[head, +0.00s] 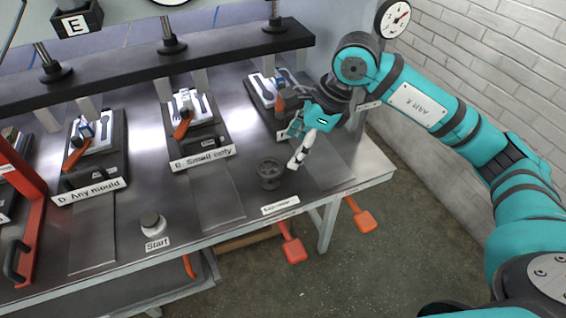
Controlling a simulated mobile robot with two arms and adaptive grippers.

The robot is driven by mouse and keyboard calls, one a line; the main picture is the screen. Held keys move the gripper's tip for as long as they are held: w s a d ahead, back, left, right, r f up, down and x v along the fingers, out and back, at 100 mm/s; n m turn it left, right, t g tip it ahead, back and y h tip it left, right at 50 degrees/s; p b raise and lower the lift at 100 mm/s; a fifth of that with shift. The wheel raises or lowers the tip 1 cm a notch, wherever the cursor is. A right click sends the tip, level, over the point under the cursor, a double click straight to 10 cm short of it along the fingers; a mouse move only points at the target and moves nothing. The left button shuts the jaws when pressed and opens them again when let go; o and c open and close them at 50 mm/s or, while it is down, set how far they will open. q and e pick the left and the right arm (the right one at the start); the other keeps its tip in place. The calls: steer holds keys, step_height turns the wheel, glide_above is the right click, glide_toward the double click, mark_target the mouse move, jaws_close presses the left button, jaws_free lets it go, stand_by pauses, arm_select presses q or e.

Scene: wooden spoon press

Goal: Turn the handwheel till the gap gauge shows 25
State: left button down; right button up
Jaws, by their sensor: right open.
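A dark handwheel (270,172) stands on the steel bench near its front edge. My right gripper (291,147) is open and empty, up and right of the handwheel. It appears apart from the wheel and partly covers the rightmost press station. My left gripper is not in view.
Press stations line the bench (335,170), labelled "D. Any mould" (90,191) and "E. Small only" (203,157). A Start button (152,223) is at the front. A red frame (36,215) stands at left. Orange pedals (293,250) are below. A brick wall (480,60) is at right.

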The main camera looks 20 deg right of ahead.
mark_target(282, 170)
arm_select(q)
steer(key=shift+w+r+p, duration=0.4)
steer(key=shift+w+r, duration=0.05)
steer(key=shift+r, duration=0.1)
arm_select(e)
steer(key=x, duration=0.8)
steer(key=shift+c, duration=0.2)
steer(key=c, duration=0.9)
steer(key=shift+f+b, duration=0.3)
steer(key=shift+b, duration=0.6)
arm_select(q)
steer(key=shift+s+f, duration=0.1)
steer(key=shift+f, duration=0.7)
arm_select(e)
steer(key=shift+r+n, duration=0.15)
steer(key=shift+n, duration=0.15)
